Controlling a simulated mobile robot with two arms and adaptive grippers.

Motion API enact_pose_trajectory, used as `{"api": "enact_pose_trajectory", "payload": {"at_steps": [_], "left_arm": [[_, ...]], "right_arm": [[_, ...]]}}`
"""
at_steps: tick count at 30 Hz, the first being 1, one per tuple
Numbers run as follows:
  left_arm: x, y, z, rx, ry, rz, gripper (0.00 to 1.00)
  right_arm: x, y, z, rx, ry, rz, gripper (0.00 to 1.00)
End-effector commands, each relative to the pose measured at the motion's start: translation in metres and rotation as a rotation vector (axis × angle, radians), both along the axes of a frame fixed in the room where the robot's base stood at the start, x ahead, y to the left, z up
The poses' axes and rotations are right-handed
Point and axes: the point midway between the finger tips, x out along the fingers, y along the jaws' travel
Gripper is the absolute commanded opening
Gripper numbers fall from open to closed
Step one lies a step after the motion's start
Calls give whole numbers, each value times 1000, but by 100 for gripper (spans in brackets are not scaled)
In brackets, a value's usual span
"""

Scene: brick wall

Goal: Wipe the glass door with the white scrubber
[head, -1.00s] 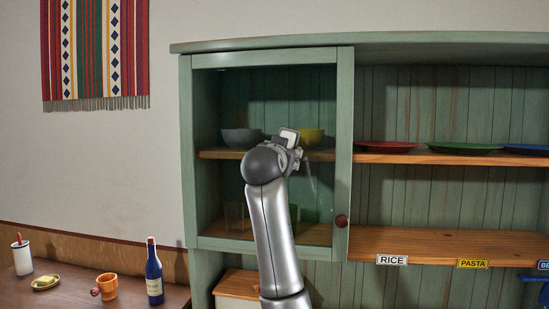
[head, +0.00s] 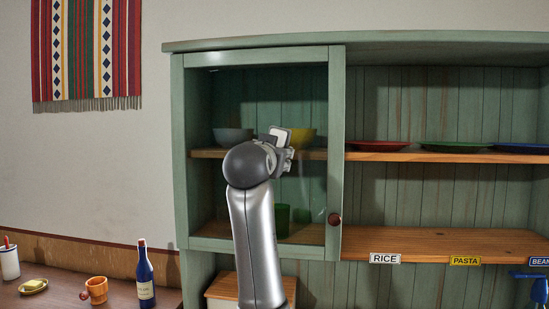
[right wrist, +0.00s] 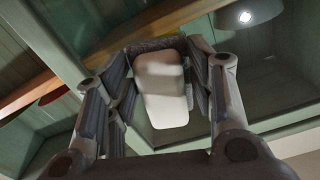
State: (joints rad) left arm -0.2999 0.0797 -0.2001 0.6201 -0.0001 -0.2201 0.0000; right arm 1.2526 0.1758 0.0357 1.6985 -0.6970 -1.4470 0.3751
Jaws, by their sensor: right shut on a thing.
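The glass door (head: 336,120) has a green wooden frame and a dark round knob (head: 334,219) at its lower right; it looks closed on the left part of the cabinet. My right gripper (head: 284,150) is in front of the glass at upper-shelf height, partly hidden by my wrist. It is shut on the white scrubber (head: 281,136), a pale block sticking up from the fingers. In the right wrist view the scrubber (right wrist: 165,100) sits between both fingers, close to the door. I cannot tell whether it touches the glass. My left gripper is not in view.
Behind the glass are a grey bowl (head: 232,136), a yellow bowl (head: 303,137) and a green cup (head: 282,218). Open shelves at right hold several plates. A bottle (head: 145,277) and an orange mug (head: 97,289) stand on the table at lower left.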

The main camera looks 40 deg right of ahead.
Motion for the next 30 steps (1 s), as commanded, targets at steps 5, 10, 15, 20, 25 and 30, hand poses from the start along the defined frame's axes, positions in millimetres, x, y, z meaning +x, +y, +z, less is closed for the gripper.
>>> {"api": "enact_pose_trajectory", "payload": {"at_steps": [5,10,15,20,25,30], "left_arm": [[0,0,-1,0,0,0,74],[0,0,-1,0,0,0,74],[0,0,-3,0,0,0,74],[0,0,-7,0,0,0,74],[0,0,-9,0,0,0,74],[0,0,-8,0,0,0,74]], "right_arm": [[-2,3,0,0,0,0,30],[-2,3,0,0,0,0,30],[-6,8,0,-1,-2,1,30],[-16,19,0,-1,-4,1,30],[-22,26,0,-1,-1,1,30],[-22,25,0,-1,-1,0,30]]}}
